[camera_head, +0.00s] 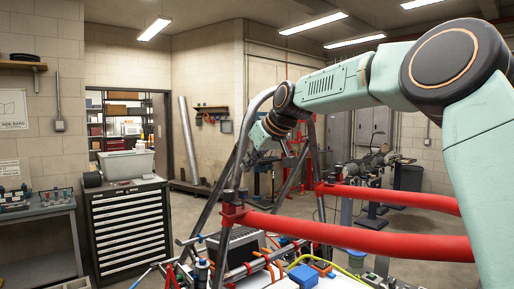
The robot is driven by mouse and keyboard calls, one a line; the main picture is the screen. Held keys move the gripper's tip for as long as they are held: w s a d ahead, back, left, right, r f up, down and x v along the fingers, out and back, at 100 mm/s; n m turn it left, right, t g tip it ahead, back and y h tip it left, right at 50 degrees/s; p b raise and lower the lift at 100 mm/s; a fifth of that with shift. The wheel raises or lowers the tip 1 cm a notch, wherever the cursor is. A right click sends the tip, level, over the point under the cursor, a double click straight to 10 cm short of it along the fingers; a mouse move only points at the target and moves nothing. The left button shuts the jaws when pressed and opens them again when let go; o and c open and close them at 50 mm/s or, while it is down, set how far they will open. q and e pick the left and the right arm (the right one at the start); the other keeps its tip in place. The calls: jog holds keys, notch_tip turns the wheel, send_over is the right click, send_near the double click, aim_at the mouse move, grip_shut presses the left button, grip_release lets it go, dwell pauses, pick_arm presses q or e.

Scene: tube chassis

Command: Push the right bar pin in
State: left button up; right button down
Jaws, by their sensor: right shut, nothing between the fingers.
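The chassis (226,165) is a frame of dark bent tubes. Two red bars come from its right side: the near red bar (360,235) and the far red bar (400,198). A red clamp (233,212) joins the near bar to an upright tube, and another red bracket (322,189) sits at the far bar's left end. I cannot make out the bar pin itself. My right arm reaches in from the right. My right gripper (248,160) is shut and empty beside the upright tube, above the near red clamp. Its fingertips are small and partly hidden. My left gripper is not in view.
A dark drawer cabinet (130,230) with a grey bin (126,164) on top stands left. A workbench (38,225) is at the far left. Cables, a blue block (303,276) and small parts crowd the front. Open floor lies between the cabinet and the chassis.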

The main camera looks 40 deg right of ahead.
aim_at(245, 198)
jog(key=f, duration=0.2)
jog(key=w+f, duration=0.1)
jog(key=shift+f, duration=0.35)
jog(key=shift+s+a+f+p, duration=0.15)
jog(key=shift+f+p, duration=0.15)
jog(key=shift+f, duration=0.05)
jog(key=shift+f, duration=0.1)
jog(key=shift+d+f+b, duration=0.2)
jog(key=shift+f+b, duration=0.1)
jog(key=shift+f, duration=0.2)
jog(key=f+b, duration=0.1)
jog(key=f, duration=0.2)
jog(key=shift+a+b, duration=0.2)
jog(key=shift+b, duration=0.1)
jog(key=shift+s, duration=0.1)
jog(key=shift+f, duration=0.1)
